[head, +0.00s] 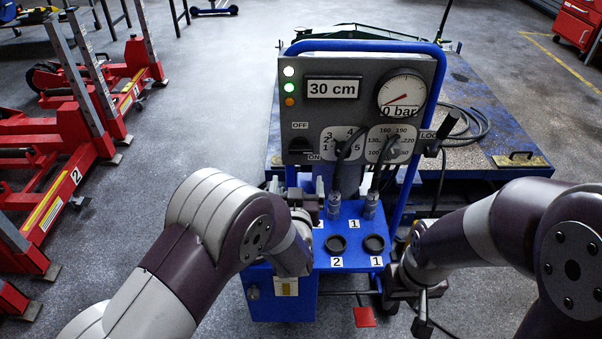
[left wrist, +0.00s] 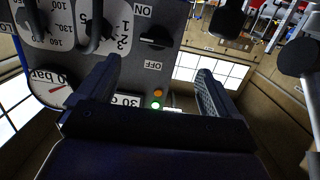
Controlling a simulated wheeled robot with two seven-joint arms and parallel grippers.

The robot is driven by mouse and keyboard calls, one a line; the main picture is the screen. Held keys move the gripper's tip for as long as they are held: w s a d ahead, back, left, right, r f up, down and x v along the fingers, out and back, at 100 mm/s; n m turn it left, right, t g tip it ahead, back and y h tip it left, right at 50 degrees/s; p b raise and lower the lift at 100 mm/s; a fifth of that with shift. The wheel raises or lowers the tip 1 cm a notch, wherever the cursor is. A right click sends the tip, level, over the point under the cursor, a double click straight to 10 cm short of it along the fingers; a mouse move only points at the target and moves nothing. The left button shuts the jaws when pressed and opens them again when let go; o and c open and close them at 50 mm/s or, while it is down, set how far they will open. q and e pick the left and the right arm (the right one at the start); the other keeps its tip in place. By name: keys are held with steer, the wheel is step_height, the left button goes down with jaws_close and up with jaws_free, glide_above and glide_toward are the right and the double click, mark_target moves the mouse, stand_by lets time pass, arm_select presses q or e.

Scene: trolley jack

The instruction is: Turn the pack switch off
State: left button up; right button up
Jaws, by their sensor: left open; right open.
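The pack switch (head: 300,146) is a dark rocker-like knob at the lower left of the grey panel, between an OFF label above and an ON label below. I cannot tell its position for certain. It also shows in the left wrist view (left wrist: 155,38), where the panel appears upside down. My left gripper (head: 306,203) is below the switch, in front of the panel; in the left wrist view its open, empty fingers (left wrist: 155,78) point toward the panel, apart from the switch. My right gripper (head: 418,302) is open, low at the right of the blue cart.
A blue cart shelf (head: 350,256) with round holders lies below. Red jacks (head: 60,150) stand at left.

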mark_target(301, 152)
arm_select(q)
steer(key=shift+d+f+t+y, duration=0.3)
steer(key=shift+d+f+t, duration=0.2)
steer(key=shift+f, duration=0.25)
steer(key=shift+w+r, duration=0.15)
steer(key=shift+r, duration=0.05)
steer(key=w+b, duration=0.1)
steer(key=w, duration=1.1)
steer(key=shift+r, duration=0.15)
steer(key=c, duration=1.1)
